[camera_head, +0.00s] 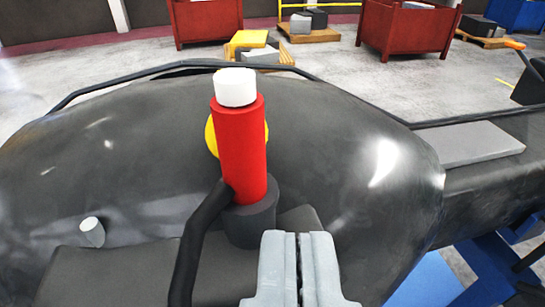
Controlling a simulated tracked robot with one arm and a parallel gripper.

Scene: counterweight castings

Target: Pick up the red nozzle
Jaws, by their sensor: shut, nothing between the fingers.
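The red nozzle (241,150) stands almost upright near the middle of the view. It has a white cap (235,87) on top and a dark grey collar (251,219) at its foot. A black hose (198,238) runs from its lower left side down to the bottom edge. A yellow round part (211,136) shows behind it. My gripper (299,238) is at the bottom centre, just below and right of the nozzle. Its two grey fingers are shut together with nothing between them. In the picture the fingertips lie close to the collar; whether they touch it I cannot tell.
A large dark glossy casting (330,140) fills the area behind the nozzle. A small light grey peg (92,232) stands at the left. A grey flat block (465,143) lies at the right. Red bins (407,30) and pallets stand on the floor beyond.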

